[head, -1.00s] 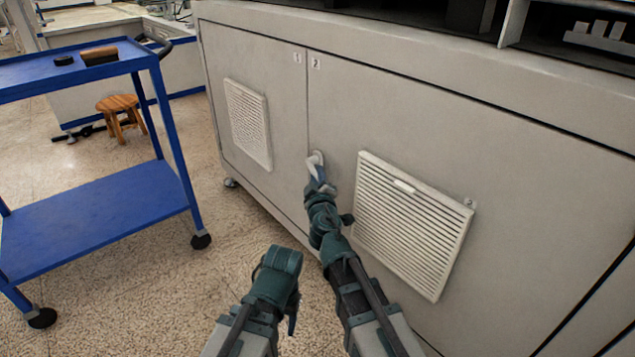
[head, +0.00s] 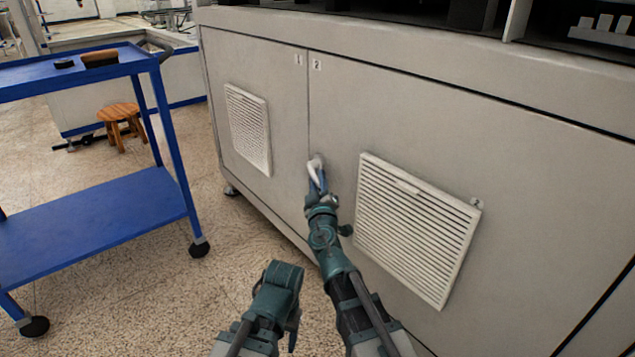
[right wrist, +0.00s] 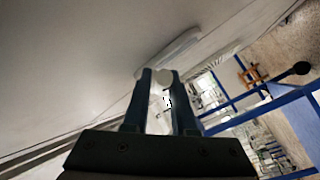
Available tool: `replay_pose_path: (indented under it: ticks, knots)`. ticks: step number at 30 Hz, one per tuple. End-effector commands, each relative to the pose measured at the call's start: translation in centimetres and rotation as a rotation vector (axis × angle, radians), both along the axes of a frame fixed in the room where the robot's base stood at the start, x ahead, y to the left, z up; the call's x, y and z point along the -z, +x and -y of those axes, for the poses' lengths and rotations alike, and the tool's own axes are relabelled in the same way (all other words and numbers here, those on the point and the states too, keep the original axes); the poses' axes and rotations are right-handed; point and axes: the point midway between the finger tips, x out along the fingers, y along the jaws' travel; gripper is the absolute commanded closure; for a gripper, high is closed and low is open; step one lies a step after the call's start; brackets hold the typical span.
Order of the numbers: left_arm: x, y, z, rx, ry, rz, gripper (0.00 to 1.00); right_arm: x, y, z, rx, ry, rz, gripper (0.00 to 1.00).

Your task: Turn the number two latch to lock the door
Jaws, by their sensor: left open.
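Door two (head: 440,115), a large grey cabinet panel marked "2" (head: 317,65), sits flush with its neighbour. Its pale latch (head: 314,166) is at the door's left edge beside the seam, its lever pointing mostly downward. My right gripper (head: 319,183) is at the latch, its fingers partly hiding the lever. In the right wrist view, the latch's rounded end (right wrist: 163,78) fills the gap between the two fingertips, and the gripper looks shut on it. My left gripper (head: 283,278) hangs open and empty over the floor, lower and left, apart from the cabinet; its fingertips are hard to see.
Door one (head: 265,60) with its vent (head: 249,128) is left of the seam. A larger louvred vent (head: 415,230) stands out on door two, close right of my right arm. A blue cart (head: 90,215) and a wooden stool (head: 119,117) stand left. Floor between cart and cabinet is clear.

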Motion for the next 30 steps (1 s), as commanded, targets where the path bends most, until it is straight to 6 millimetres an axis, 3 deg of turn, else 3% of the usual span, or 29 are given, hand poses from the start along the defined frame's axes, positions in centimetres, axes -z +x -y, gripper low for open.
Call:
replay_pose_path:
  ticks: [1,3,4,16,30]
  knots:
    - [0.0,0.0,0.0,0.000,0.000,0.000,0.43,0.0,0.0,0.0,0.000,0.000,0.000,0.64]
    - [0.0,0.0,0.0,0.000,0.000,0.000,0.43,0.0,0.0,0.0,-0.001,0.000,-0.001,0.51]
    - [0.0,0.0,0.0,0.000,0.000,0.000,0.43,0.0,0.0,0.0,-0.001,0.000,0.000,0.50]
    - [0.1,0.0,0.0,0.000,0.000,0.000,0.43,0.1,-0.7,-0.1,-0.004,0.000,-0.001,0.50]
    - [0.6,0.0,0.0,0.000,0.000,0.000,0.43,0.6,-7.2,0.1,-0.004,0.000,-0.001,0.50]
